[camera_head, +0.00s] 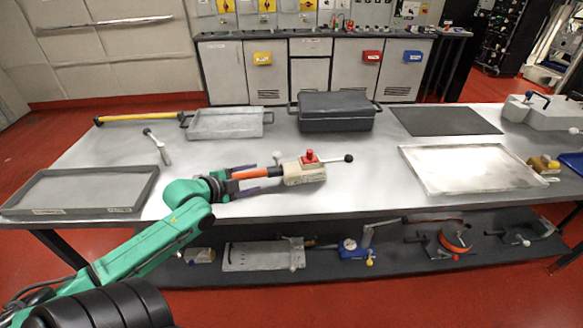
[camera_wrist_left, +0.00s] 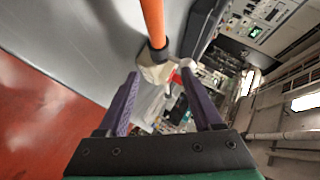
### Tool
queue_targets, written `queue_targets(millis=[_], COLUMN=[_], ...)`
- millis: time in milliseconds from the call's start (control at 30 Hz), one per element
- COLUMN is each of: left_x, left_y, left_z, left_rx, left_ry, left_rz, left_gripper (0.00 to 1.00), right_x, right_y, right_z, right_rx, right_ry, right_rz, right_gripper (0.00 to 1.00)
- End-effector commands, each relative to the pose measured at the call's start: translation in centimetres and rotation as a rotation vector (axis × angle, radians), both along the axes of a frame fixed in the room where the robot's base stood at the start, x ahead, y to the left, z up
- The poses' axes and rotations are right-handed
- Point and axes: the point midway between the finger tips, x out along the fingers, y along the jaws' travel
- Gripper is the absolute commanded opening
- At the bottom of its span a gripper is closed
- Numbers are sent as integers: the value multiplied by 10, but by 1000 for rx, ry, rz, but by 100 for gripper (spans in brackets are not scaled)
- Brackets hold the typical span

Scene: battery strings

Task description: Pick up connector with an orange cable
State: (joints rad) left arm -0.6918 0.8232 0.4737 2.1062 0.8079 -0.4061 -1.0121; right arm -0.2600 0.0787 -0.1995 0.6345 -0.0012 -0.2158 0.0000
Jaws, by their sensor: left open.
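The connector (camera_head: 304,174) is a beige block with a red top part, lying on the grey table (camera_head: 340,200). An orange cable (camera_head: 255,173) runs from its left side toward my left gripper. My left gripper (camera_head: 262,180) has purple fingers and a green arm. It is open, with its fingers on either side of the orange cable in the head view. In the left wrist view the orange cable (camera_wrist_left: 153,22) comes down from the top to the pale connector (camera_wrist_left: 155,70), which lies beyond the gap between the fingers (camera_wrist_left: 160,90). My right gripper is not in view.
A grey tray (camera_head: 20,209) lies at the left, with a shallow tray (camera_head: 225,133) and dark case (camera_head: 336,122) at the back. A flat metal tray (camera_head: 414,163) is at the right. A hammer-like tool (camera_head: 158,148) lies at the left. The table front right of centre is clear.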

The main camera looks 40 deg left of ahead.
Motion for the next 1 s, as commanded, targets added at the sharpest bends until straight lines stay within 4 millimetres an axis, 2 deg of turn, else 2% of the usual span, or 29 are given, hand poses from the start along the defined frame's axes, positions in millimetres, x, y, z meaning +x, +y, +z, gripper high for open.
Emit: queue_targets(millis=[200,267,367,500,600,800,1000], left_x=[39,50,64,76,87,116,120], left_y=[-1,-2,-2,-3,-5,-6,-7], left_z=[-16,-21,-28,-34,-38,-53,-57], left_rx=[-3,-3,-3,-3,-5,-3,0], left_ry=[-5,-4,-3,-1,-2,-2,1], left_rz=[4,4,6,4,4,5,3], left_gripper=[67,67,67,67,67,67,67], right_x=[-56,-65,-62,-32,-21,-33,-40], right_y=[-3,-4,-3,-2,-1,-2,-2], right_z=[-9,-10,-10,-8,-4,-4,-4], right_rx=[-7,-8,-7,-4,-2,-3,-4], right_ry=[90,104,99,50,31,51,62], right_rz=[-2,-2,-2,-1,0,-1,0], right_gripper=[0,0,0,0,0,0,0])
